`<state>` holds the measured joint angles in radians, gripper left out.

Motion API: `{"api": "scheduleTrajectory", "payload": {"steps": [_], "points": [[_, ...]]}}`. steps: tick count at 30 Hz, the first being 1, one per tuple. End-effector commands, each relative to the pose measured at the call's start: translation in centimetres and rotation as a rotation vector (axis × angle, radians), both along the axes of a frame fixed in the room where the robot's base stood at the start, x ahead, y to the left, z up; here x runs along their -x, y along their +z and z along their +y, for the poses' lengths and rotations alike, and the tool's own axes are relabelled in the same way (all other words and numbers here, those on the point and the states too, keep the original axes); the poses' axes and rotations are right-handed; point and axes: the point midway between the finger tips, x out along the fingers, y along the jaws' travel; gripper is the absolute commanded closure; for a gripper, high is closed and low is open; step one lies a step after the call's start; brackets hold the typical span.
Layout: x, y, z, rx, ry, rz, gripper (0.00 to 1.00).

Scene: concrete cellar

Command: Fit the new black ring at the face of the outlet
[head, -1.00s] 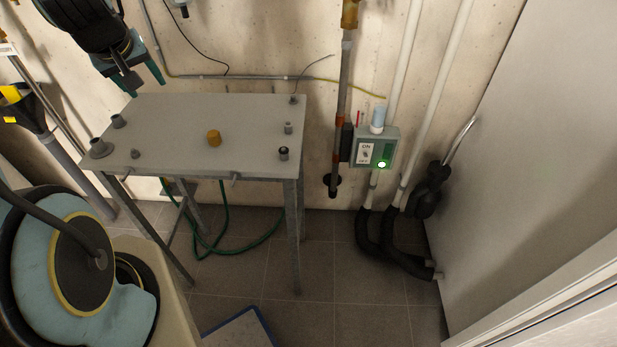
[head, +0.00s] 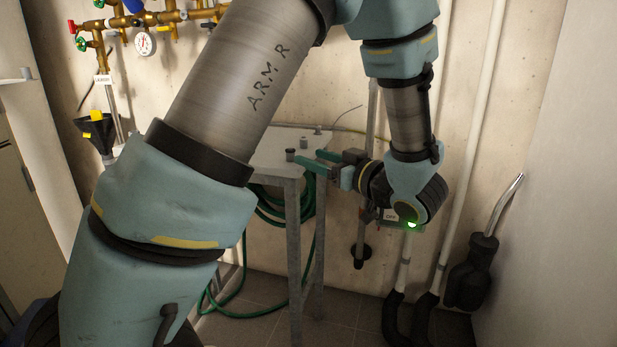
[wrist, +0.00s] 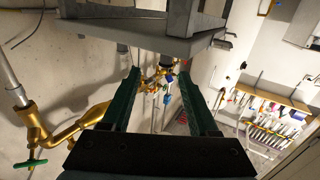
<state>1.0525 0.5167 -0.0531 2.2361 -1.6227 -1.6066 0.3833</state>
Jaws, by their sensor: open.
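My gripper (head: 309,158) is at the right end of the grey table, its green fingers pointing left, close to a small dark-topped cylinder (head: 290,155) on the table's corner. In the wrist view my gripper (wrist: 158,73) has its fingers spread, with nothing held between them. I cannot tell whether the dark-topped cylinder is or bears the black ring.
The table (head: 275,150) also bears small grey fittings (head: 303,142). In the wrist view its edge (wrist: 150,38) crosses above the fingers, and a brass pipe (wrist: 45,130) stands left. A green hose (head: 268,205) hangs below the table. Pipes run along the wall to the right.

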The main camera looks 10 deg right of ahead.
Motion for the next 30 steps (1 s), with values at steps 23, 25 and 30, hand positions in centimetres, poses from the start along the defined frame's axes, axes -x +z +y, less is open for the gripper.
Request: {"api": "scheduleTrajectory", "payload": {"steps": [23,25,30], "points": [[-6.8,0.2,5.4,-0.011,0.019,-0.01,0.4],[-7.6,0.2,5.8,-0.009,0.018,-0.009,0.4],[-8.5,0.3,6.3,-0.01,0.016,-0.009,0.4]]}}
